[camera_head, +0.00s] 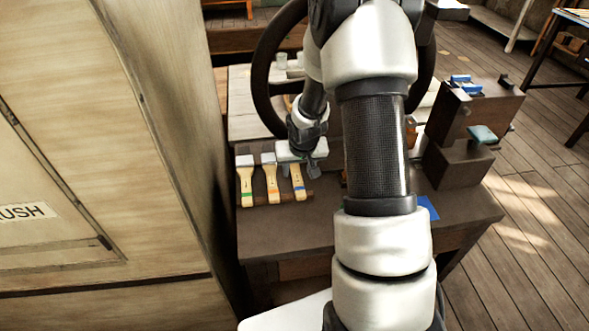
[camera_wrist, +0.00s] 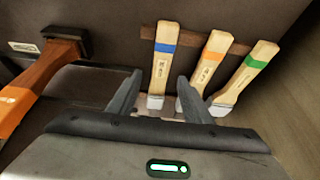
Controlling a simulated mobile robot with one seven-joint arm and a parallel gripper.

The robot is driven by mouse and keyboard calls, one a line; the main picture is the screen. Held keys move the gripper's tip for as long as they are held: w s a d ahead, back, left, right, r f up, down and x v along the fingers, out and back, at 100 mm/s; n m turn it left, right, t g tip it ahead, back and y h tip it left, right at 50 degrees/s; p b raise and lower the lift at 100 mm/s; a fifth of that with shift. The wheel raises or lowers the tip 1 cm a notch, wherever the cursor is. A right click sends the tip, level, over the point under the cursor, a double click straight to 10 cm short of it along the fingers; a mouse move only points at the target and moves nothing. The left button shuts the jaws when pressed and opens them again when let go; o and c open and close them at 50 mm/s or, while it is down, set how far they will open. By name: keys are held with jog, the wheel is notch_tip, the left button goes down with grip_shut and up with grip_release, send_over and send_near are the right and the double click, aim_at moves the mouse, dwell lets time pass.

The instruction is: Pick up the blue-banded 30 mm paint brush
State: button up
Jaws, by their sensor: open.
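The blue-banded paint brush (camera_wrist: 161,71) has a pale wooden handle and a white bristle end. It rests against a brown strip in the wrist view, and in the head view it is the rightmost of the brushes (camera_head: 298,183). My gripper (camera_wrist: 160,78) is open and empty, with one finger on either side of this brush in the picture. I cannot tell how far the fingers are above it. In the head view my gripper (camera_head: 301,164) hangs over the brush's bristle end and hides it.
An orange-banded brush (camera_wrist: 207,65) lies close right of my right finger, and a green-banded brush (camera_wrist: 246,76) beyond it. A wooden-handled tool (camera_wrist: 35,84) lies at left. A tall cabinet (camera_head: 180,120) stands left of the bench (camera_head: 290,232); a dark handwheel (camera_head: 262,80) rises behind.

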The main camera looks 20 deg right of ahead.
aim_at(297, 176)
jog(key=shift+x, duration=1.65)
jog(key=shift+f+b, duration=0.3)
jog(key=shift+b, duration=0.15)
grip_shut()
